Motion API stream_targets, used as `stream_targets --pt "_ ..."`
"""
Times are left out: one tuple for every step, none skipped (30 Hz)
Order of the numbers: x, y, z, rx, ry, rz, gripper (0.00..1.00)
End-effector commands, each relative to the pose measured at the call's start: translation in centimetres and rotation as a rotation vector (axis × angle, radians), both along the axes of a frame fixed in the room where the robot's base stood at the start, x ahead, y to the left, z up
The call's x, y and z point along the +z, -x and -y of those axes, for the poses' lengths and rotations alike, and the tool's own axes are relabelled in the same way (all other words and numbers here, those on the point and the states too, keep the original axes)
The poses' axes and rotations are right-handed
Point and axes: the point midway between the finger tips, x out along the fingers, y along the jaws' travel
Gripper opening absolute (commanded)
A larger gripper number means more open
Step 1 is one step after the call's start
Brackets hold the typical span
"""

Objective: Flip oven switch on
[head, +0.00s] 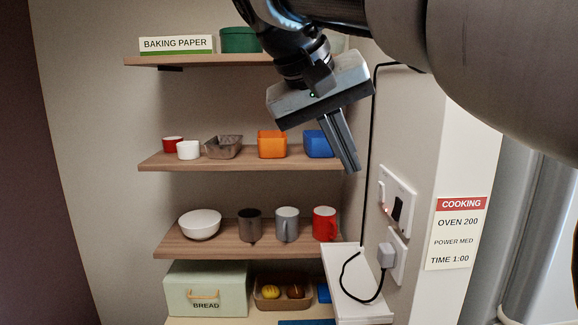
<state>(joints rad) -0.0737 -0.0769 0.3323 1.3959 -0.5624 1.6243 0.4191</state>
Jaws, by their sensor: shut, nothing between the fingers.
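The oven switch (397,209) is a dark rocker on a white wall plate (400,188), on the side wall right of the shelves. A small red light shows at the plate's lower left. I cannot tell from this view which way the rocker is set. My gripper (352,168) is shut and empty, its fingers pointing down and slightly right. In the picture it is up and left of the switch plate, apart from it. A second white plate (398,258) below holds a grey plug (386,255) with a black cable.
Wooden shelves (200,162) hold bowls, mugs and containers behind my gripper. A white ledge (350,285) juts out below the plates. A black cable (374,130) runs up the wall. A cooking notice (457,233) hangs right of the switch.

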Motion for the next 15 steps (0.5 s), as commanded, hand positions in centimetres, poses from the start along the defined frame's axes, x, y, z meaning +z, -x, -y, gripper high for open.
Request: stream_targets --pt "0.1 0.0 -0.1 0.0 0.0 0.0 0.0" --pt "0.1 0.0 -0.1 0.0 0.0 0.0 0.0" --pt "0.1 0.1 -0.1 0.0 0.0 0.0 0.0" --pt "0.1 0.1 -0.1 0.0 0.0 0.0 0.0" --pt "0.1 0.1 -0.1 0.0 0.0 0.0 0.0" --pt "0.1 0.1 -0.1 0.0 0.0 0.0 0.0" --pt "0.1 0.1 -0.1 0.0 0.0 0.0 0.0" --pt "0.1 0.1 -0.1 0.0 0.0 0.0 0.0" --pt "0.1 0.1 -0.1 0.0 0.0 0.0 0.0" --pt "0.0 0.0 -0.1 0.0 0.0 0.0 0.0" --pt "-0.1 0.0 -0.1 0.0 -0.001 0.0 0.0" --pt "-0.4 0.0 -0.1 0.0 -0.001 0.0 0.0" --pt "-0.6 0.0 -0.2 0.0 -0.001 -0.001 0.0" --pt "-0.9 -0.1 -0.2 0.002 -0.002 0.0 0.0" --pt "-1.2 -0.1 -0.3 0.004 -0.003 0.001 0.0"
